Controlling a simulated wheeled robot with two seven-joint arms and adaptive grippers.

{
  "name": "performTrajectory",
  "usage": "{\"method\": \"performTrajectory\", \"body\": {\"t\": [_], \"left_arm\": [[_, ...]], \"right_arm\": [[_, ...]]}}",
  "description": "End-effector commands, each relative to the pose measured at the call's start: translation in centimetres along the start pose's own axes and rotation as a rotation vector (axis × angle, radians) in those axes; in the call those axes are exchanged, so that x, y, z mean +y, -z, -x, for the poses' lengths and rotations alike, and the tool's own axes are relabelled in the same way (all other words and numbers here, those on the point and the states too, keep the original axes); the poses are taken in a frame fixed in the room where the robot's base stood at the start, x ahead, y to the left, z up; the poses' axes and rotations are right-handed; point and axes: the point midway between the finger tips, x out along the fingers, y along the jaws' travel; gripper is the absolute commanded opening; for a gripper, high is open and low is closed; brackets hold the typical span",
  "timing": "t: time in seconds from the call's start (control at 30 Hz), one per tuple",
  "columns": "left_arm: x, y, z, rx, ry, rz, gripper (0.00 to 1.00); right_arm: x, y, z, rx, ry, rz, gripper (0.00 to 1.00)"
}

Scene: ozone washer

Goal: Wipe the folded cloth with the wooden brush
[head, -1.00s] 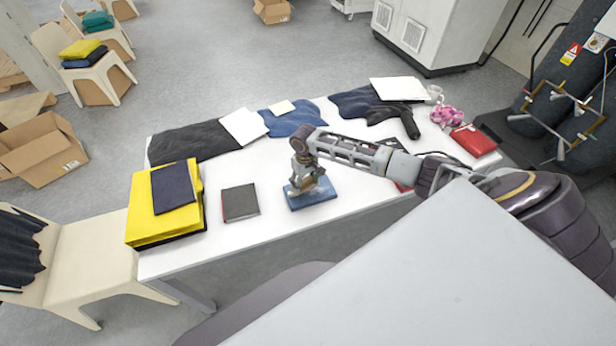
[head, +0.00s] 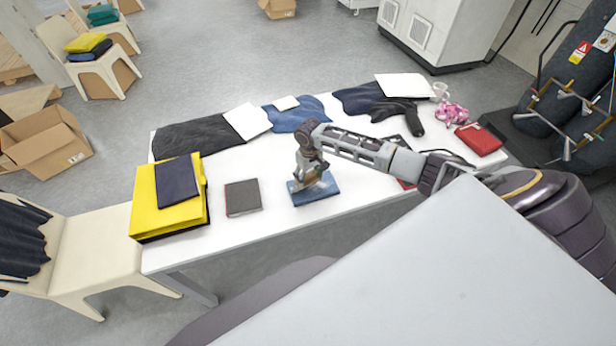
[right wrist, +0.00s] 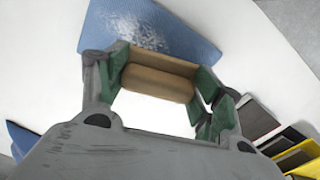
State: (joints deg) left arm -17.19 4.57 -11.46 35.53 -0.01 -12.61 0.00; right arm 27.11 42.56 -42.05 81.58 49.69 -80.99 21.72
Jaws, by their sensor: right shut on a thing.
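The folded cloth (head: 328,193) is a flat blue rectangle near the front edge of the white table in the head view. It also shows at the top of the right wrist view (right wrist: 150,28). My right gripper (head: 311,180) is over the cloth. Its green-padded fingers are shut on the wooden brush (right wrist: 158,83), a tan block with a rounded handle. The brush is over the near part of the cloth in the wrist view; I cannot tell whether it touches. My left gripper is not in view.
A dark book (head: 242,198) and a yellow folded stack (head: 142,215) lie left of the cloth on the table (head: 270,232). Dark and blue garments line the far side, with a black dryer-like tool (head: 414,122), pink item (head: 453,113) and red pouch (head: 479,140) at right.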

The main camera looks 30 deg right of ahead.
Motion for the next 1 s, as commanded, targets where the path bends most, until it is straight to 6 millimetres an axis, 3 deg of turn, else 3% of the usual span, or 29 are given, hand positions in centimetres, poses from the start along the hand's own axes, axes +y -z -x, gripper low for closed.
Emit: {"method": "performTrajectory", "body": {"t": [0.5,1.0], "left_arm": [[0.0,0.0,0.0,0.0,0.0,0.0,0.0],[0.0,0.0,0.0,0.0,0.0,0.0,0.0]], "right_arm": [[2.7,-0.7,0.2,0.001,0.0,0.0,0.44],[3.1,-0.8,0.2,0.0,0.0,0.0,0.44]]}}
